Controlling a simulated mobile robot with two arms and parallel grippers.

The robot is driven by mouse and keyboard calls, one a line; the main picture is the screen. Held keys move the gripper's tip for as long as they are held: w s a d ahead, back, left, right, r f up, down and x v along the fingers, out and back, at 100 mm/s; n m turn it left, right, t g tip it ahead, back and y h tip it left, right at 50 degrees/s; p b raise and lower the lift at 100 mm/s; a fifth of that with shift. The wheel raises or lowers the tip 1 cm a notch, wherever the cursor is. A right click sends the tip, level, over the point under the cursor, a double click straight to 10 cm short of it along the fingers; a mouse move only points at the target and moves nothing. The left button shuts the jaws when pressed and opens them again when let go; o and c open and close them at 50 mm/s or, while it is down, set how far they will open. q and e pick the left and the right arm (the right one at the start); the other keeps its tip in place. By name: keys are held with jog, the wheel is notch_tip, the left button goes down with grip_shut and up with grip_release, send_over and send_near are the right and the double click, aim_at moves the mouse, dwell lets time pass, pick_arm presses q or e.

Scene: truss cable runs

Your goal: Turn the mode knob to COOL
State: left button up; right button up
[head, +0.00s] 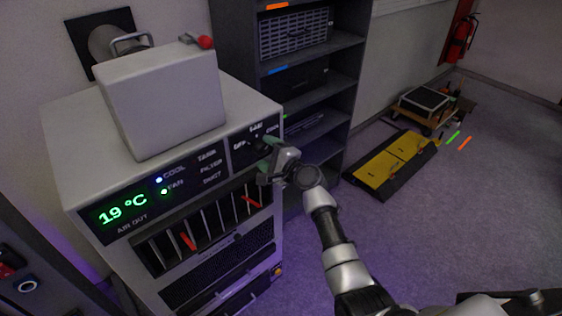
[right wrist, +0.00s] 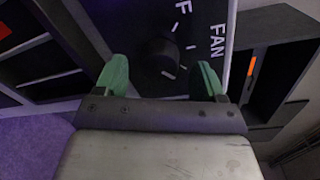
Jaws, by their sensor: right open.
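The air unit (head: 70,150) is a pale box with a black front panel marked OFF, FAN and COOL. In the right wrist view the mode knob (right wrist: 158,54) is a round black knob between the OFF and FAN lettering side and the green fingertips. Its pointer direction is too dark to tell. My right gripper (head: 267,150) is at the panel in the head view and hides most of the knob there. In the wrist view the right gripper (right wrist: 160,76) is open, one green fingertip on each side of the knob, with visible gaps. My left gripper is not in view.
The display (head: 122,210) reads 19 °C, with lights lit beside COOL and FAN. A white box with a red-knobbed lever (head: 205,42) stands on the unit. A dark shelf (head: 300,65) stands close behind it. Open floor lies right, with a yellow-black ramp (head: 396,160).

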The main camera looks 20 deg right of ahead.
jog(key=b+v, duration=0.1)
jog(key=v, duration=0.8)
jog(key=shift+s, duration=0.2)
jog(key=s+f+n+g+h+b, duration=0.1)
jog(key=s+f+n+g, duration=0.3)
jog(key=f, duration=0.8)
jog(key=s+a+f+n+g+h+b, duration=0.15)
jog(key=s+f, duration=0.35)
jog(key=f, duration=0.7)
jog(key=s+f+n+g+h, duration=0.15)
jog(key=s+f, duration=0.35)
jog(key=f, duration=0.7)
jog(key=s+f+n+g, duration=0.2)
jog(key=s+f+n, duration=0.2)
jog(key=s+f, duration=0.3)
jog(key=s+d+f+n+g+h+b, duration=0.1)
jog(key=s+f+n+g, duration=0.2)
jog(key=s, duration=1.4)
jog(key=s+f+n+g+h+b, duration=0.1)
jog(key=s+f+n+g, duration=0.2)
jog(key=s+f+n, duration=0.3)
jog(key=s+f, duration=0.4)
jog(key=s, duration=0.3)
jog(key=shift+d+f+n, duration=0.3)
jog(key=shift+f, duration=0.05)
